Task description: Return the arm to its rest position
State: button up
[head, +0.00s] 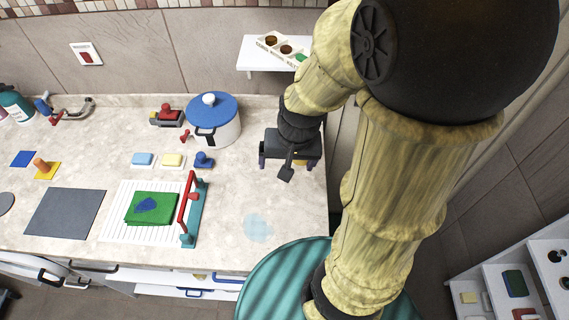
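My arm (395,180) rises from the lower middle, bends at the top right and reaches down over the right end of the counter. My gripper (287,160) hangs at its end, pointing down. Its fingers show at the two far sides of the dark gripper body, wide apart, so it looks open. I see nothing held, though the body hides most of the space beneath it. The gripper is right of the white pot with a blue lid (211,118) and apart from it.
On the counter (110,120) are a green cloth on a white ribbed board (118,225), a red-handled teal rack (194,215), two sponges, a blue stamp-like item (204,160) and a grey mat (65,212). A wall shelf (262,60) is behind the gripper. A white shelf unit (500,290) stands lower right.

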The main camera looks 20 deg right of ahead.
jog(key=n, duration=0.2)
jog(key=a+n, duration=0.1)
jog(key=shift+s+f+n+h, duration=0.1)
jog(key=shift+s+n+h, duration=0.3)
dwell(0.8)
